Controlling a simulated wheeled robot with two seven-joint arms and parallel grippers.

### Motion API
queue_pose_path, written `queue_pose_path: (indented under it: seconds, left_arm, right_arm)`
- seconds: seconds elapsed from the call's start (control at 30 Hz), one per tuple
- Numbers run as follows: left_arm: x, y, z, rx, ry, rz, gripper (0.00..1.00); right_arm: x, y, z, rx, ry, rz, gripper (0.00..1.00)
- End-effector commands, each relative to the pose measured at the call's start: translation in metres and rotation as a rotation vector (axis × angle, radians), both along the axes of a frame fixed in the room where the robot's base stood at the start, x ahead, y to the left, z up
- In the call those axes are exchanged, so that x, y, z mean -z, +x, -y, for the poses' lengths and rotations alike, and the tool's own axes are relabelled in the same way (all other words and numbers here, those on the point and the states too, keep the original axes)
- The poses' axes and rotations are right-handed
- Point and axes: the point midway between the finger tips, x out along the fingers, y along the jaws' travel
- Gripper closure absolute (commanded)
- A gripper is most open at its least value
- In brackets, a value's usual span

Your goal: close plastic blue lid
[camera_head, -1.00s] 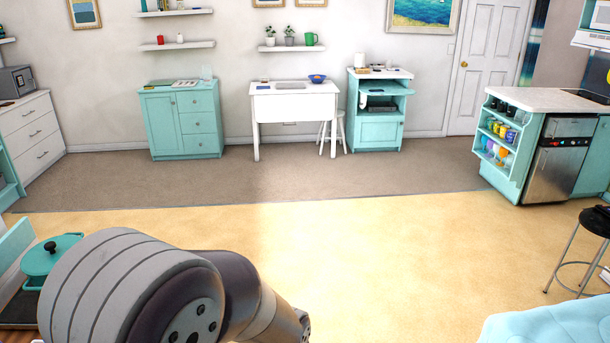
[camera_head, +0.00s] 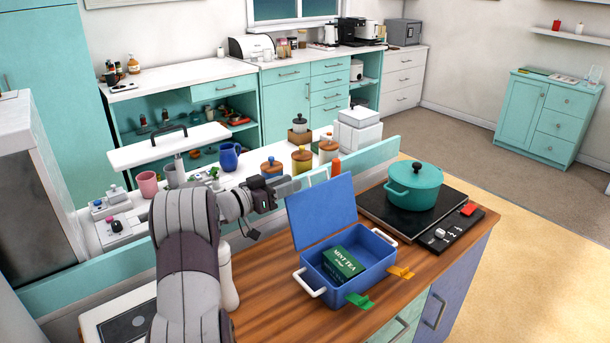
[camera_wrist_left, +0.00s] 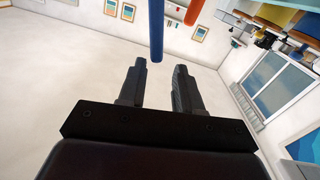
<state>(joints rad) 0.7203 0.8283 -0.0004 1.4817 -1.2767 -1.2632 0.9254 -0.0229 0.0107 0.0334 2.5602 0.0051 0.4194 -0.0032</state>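A blue box (camera_head: 362,291) with white handles sits on the wooden counter. Its blue lid (camera_head: 322,211) stands raised at the back left of the box, tilted up and open. A dark green mint tea box (camera_head: 343,263) lies inside. My left gripper (camera_head: 315,177) is at the lid's upper edge, pointing right; its fingertips are partly hard to make out there. The left wrist view shows its two fingers (camera_wrist_left: 160,68) apart with nothing between them. The lid shows there as a narrow blue strip (camera_wrist_left: 156,30) just beyond the fingertips. My right gripper is not in view.
A teal pot (camera_head: 414,186) stands on a black hob (camera_head: 376,212) to the right. Jars and mugs stand on the white counter behind. Wooden counter (camera_head: 262,300) is bare left of the box.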

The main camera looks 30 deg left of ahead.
Motion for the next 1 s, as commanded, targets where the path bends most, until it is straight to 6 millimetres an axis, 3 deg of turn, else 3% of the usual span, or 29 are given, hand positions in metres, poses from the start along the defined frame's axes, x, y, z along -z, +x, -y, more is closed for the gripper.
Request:
queue_pose_path:
  seconds: [0.3,0.6,0.63,0.73,1.0]
  left_arm:
    - [-0.001,0.051,0.025,0.001,0.001,0.000,0.66]
    - [-0.001,0.057,0.027,-0.002,0.002,0.001,0.66]
    - [-0.001,0.057,0.027,-0.002,0.002,0.001,0.69]
    - [-0.001,0.057,0.027,-0.002,0.002,0.001,1.00]
    - [-0.001,0.057,0.027,-0.002,0.001,-0.001,1.00]
  right_arm:
    - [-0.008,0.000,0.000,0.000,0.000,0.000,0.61]
    - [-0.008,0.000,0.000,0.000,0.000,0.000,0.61]
    - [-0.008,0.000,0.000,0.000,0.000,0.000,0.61]
    - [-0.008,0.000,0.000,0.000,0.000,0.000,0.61]
    - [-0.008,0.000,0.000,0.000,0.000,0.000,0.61]
